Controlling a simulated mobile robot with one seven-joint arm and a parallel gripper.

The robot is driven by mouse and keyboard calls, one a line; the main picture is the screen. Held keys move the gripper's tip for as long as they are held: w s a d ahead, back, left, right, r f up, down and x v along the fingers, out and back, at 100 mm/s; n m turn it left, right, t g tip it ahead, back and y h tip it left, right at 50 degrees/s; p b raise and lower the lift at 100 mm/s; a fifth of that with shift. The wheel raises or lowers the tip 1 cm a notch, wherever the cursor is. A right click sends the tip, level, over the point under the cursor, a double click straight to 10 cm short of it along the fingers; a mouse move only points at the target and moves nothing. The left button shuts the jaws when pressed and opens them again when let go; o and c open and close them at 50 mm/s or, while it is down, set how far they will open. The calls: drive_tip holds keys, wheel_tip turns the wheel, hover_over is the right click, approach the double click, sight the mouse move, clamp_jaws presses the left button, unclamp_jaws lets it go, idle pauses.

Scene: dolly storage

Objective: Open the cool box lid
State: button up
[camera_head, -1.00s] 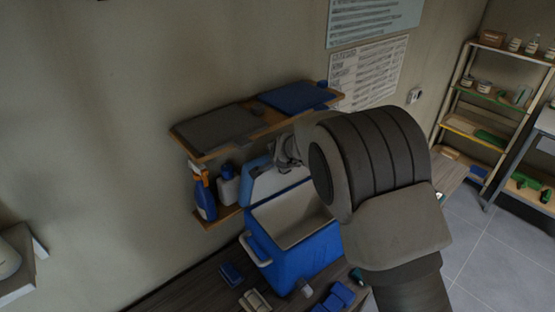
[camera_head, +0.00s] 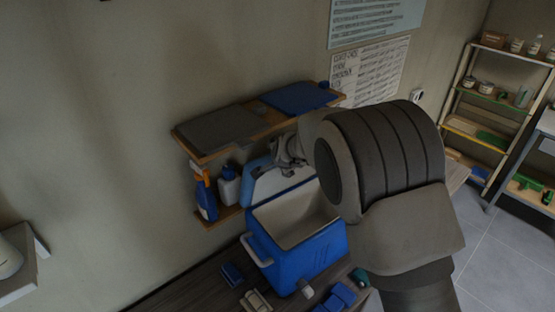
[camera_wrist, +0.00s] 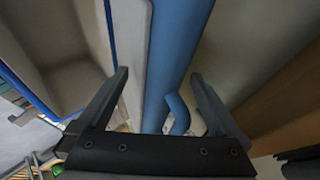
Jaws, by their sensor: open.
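The blue cool box (camera_head: 312,258) stands on the dark wooden bench below the wall shelf. Its pale grey inside is exposed and looks empty. The lid (camera_head: 277,183), blue outside and whitish inside, stands raised at the box's back, near the wall. My gripper (camera_head: 287,166) is at the upper part of the lid, partly hidden by my arm. In the wrist view my gripper (camera_wrist: 158,85) is open, with the lid's edge (camera_wrist: 172,50) between its two spread fingers. Whether a finger touches the lid I cannot tell. The box's open inside (camera_wrist: 55,45) shows at the left.
The wooden shelf (camera_head: 258,130) holds a grey and a blue flat item just above my gripper. Spray bottles (camera_head: 203,193) stand on the lower shelf, left of the lid. Small blue items (camera_head: 232,274) lie on the bench in front. A shelving rack (camera_head: 480,110) stands at the far right.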

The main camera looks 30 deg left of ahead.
drive_tip(key=v, duration=0.5)
drive_tip(key=shift+s+d+r, duration=0.15)
drive_tip(key=shift+s+r, duration=0.05)
drive_tip(key=shift+r, duration=0.05)
idle(0.5)
drive_tip(key=s+d+r+n+h+b, duration=0.1)
drive_tip(key=d+r, duration=0.2)
drive_tip(key=d, duration=0.7)
drive_tip(key=s+d+r+n+h+b, duration=0.15)
drive_tip(key=d+r, duration=0.25)
drive_tip(key=d, duration=0.6)
drive_tip(key=s+d+r+b, duration=0.1)
drive_tip(key=d+r, duration=0.2)
drive_tip(key=d, duration=0.6)
drive_tip(key=s+d+f+n+g+h+b, duration=0.1)
drive_tip(key=s+d+f+h+b, duration=0.3)
drive_tip(key=s+d, duration=1.5)
drive_tip(key=shift+s+d+n, duration=0.4)
drive_tip(key=shift+d+n, duration=0.45)
drive_tip(key=shift+d, duration=0.1)
